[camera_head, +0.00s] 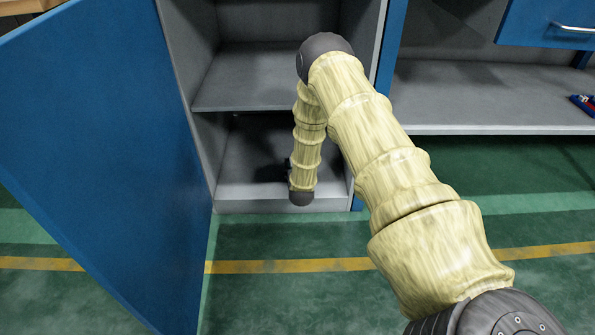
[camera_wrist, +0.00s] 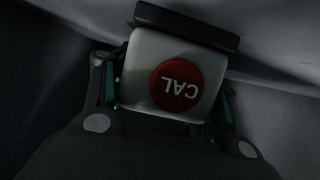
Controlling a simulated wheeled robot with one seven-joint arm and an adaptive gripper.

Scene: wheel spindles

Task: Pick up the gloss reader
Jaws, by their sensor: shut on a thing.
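The gloss reader (camera_wrist: 146,82) is a pale block with a dark band along its top edge and a red round mark reading CAL, upside down in the wrist view. My gripper (camera_wrist: 165,100) has a finger on each side of it and is shut on it. Whether the reader touches the surface behind it, I cannot tell. In the head view my arm bends down into the lower part of an open cabinet, and the gripper and reader are hidden there.
The cabinet (camera_head: 250,205) has a grey shelf (camera_head: 245,92) above the lower space. Its blue door (camera_head: 100,150) stands open on the left. To the right is an open bench shelf (camera_head: 490,95) with a red and blue object (camera_head: 583,104) at its far end. The green floor is clear.

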